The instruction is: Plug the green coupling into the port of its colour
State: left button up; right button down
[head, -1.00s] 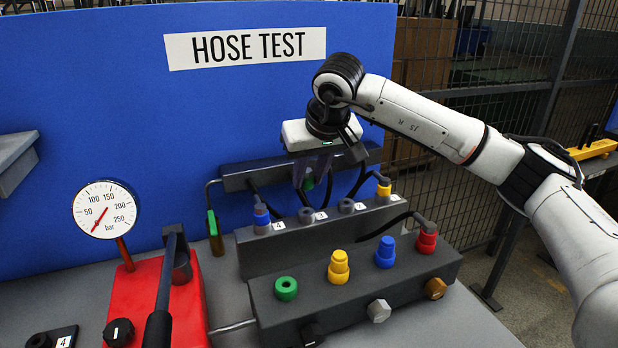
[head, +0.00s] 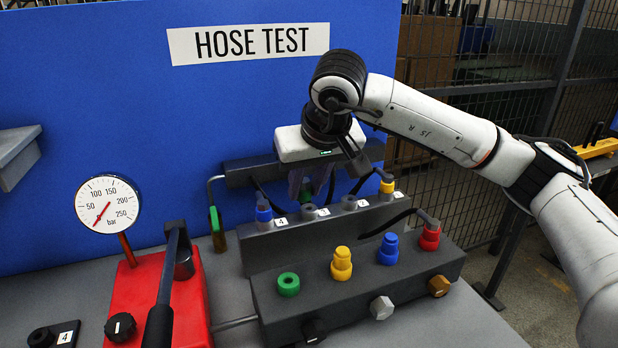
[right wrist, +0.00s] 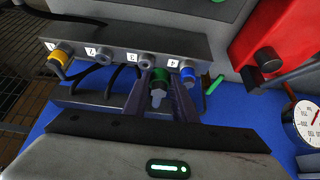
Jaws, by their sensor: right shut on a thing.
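The green coupling (right wrist: 160,78) is held between the fingers of my right gripper (right wrist: 164,88) in the right wrist view. In the head view my right gripper (head: 310,182) is over the back of the rack, behind the numbered row, and mostly hides the coupling. The green port (head: 288,284) is a ring with an open dark hole on the front block's lower step. It is in front of and below my gripper, and apart from the coupling. My left gripper is not in view.
The front step also carries a yellow (head: 341,263), a blue (head: 388,249) and a red (head: 430,237) fitting. Blue (head: 263,212) and yellow (head: 387,184) couplings sit in the numbered row, with dark hoses nearby. A red pump (head: 170,300) with a lever and gauge (head: 107,204) stands left.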

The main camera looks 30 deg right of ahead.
jog(key=s+a+b, duration=0.1)
jog(key=s+a, duration=0.8)
jog(key=shift+s+a, duration=0.15)
jog(key=shift+s, duration=0.05)
jog(key=shift+f, duration=0.1)
dwell(0.5)
jog(key=shift+f+g+b, duration=0.3)
jog(key=shift+f+b, duration=0.55)
jog(key=shift+f, duration=0.15)
jog(key=shift+f, duration=0.15)
jog(key=shift+w+f+b, duration=0.1)
jog(key=shift+f+b, duration=1.25)
jog(key=shift+b, duration=0.1)
jog(key=shift+f+b, duration=0.75)
jog(key=shift+b, duration=0.15)
jog(key=shift+f, duration=0.15)
